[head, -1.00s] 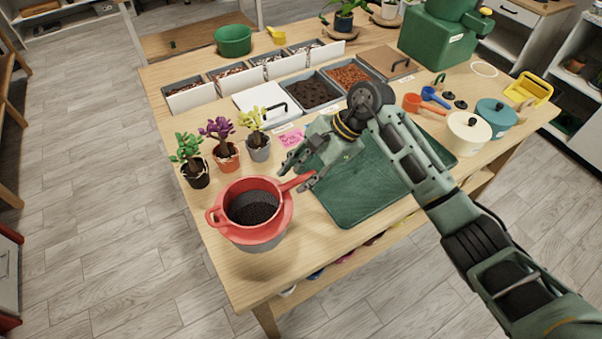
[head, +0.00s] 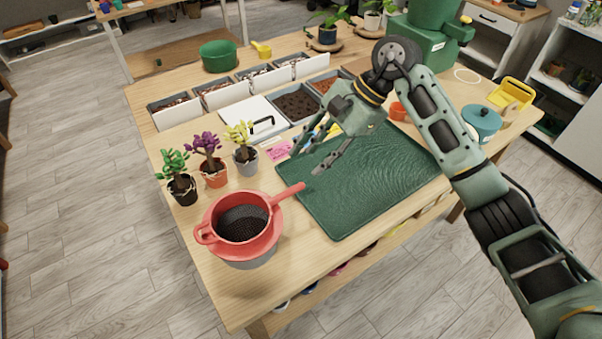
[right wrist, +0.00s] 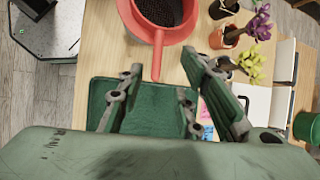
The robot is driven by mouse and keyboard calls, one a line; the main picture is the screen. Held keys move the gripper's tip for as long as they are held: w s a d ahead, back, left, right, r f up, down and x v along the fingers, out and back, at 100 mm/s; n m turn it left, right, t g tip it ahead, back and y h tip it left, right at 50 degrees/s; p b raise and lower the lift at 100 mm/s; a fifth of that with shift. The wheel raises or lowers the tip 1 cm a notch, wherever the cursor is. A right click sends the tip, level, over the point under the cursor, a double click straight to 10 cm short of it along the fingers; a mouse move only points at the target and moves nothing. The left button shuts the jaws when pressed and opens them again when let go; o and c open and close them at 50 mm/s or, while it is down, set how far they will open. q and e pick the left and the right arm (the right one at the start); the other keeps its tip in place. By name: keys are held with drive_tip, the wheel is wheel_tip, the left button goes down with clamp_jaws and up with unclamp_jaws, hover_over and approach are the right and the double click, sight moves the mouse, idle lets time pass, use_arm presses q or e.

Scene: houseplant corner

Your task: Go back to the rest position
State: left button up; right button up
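My right gripper (head: 322,153) is above the green mat (head: 350,205), up and to the right of the red sieve's handle, with its fingers apart and nothing between them. In the right wrist view the two fingers (right wrist: 164,83) are spread wide. The red sieve (head: 240,222) rests on a grey pot (head: 250,262) at the table's front left, its handle pointing right; dark mesh or soil shows inside. It also shows in the right wrist view (right wrist: 157,62), past the fingertips and apart from them. My left gripper is out of view.
Three potted plants (head: 210,160) stand left of the mat. Bins of soil and pebbles (head: 296,104) line the back, with a white lidded bin (head: 250,118). The front table edge is clear.

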drive_tip(key=shift+v, duration=0.9)
drive_tip(key=shift+s, duration=0.1)
